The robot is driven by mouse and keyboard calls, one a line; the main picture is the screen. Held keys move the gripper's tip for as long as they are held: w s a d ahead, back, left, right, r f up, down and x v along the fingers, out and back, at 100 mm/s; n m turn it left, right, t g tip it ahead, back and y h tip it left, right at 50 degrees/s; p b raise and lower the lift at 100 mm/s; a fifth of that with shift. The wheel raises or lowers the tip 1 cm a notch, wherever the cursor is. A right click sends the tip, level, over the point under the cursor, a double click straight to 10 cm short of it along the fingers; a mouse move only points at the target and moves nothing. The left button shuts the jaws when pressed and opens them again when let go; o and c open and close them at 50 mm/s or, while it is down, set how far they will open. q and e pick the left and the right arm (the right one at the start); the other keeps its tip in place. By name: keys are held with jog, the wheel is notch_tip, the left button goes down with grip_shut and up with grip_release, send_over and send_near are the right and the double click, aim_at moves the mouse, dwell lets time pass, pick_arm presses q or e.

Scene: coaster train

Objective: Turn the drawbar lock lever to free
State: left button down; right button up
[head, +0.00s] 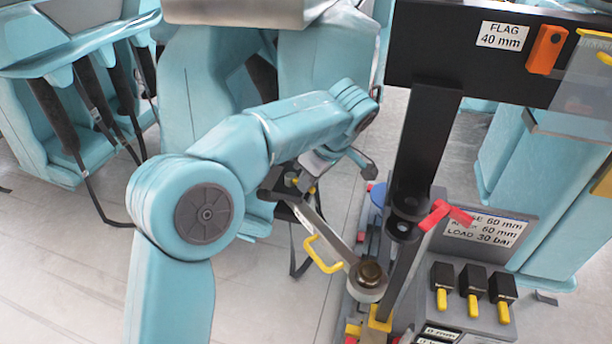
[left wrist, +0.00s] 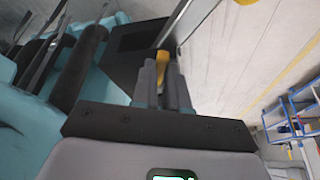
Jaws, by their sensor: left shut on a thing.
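My left gripper (head: 296,182) is at the upper left end of a grey bar (head: 335,238) in the head view. The bar runs down right to a round brass-and-grey pivot (head: 368,278) and looks like the lock lever. A yellow loop handle (head: 322,256) sits beside the bar. In the left wrist view my fingers (left wrist: 163,85) are shut on a yellow-ended piece (left wrist: 162,60), probably the lever's grip. The arm and gripper partly hide that end in the head view. My right gripper is not in view.
A black upright post (head: 425,140) with a red lever (head: 442,215) stands right of the pivot. A box with several yellow-tipped black switches (head: 472,285) is at lower right. Teal seats (head: 215,80) stand behind my arm. Open floor (head: 60,270) lies at left.

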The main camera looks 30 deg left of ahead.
pick_arm(q)
jog(key=shift+w+n, duration=0.2)
jog(key=shift+n, duration=0.2)
jog(key=c, duration=1.1)
grip_release()
jog(key=shift+d, duration=0.1)
jog(key=shift+c, duration=0.2)
jog(key=shift+r, duration=0.1)
jog(key=shift+d+r, duration=0.1)
jog(key=shift+r, duration=0.2)
jog(key=p+v, duration=0.4)
jog(key=v, duration=1.1)
jog(key=shift+d+r, duration=0.2)
jog(key=shift+r, duration=0.05)
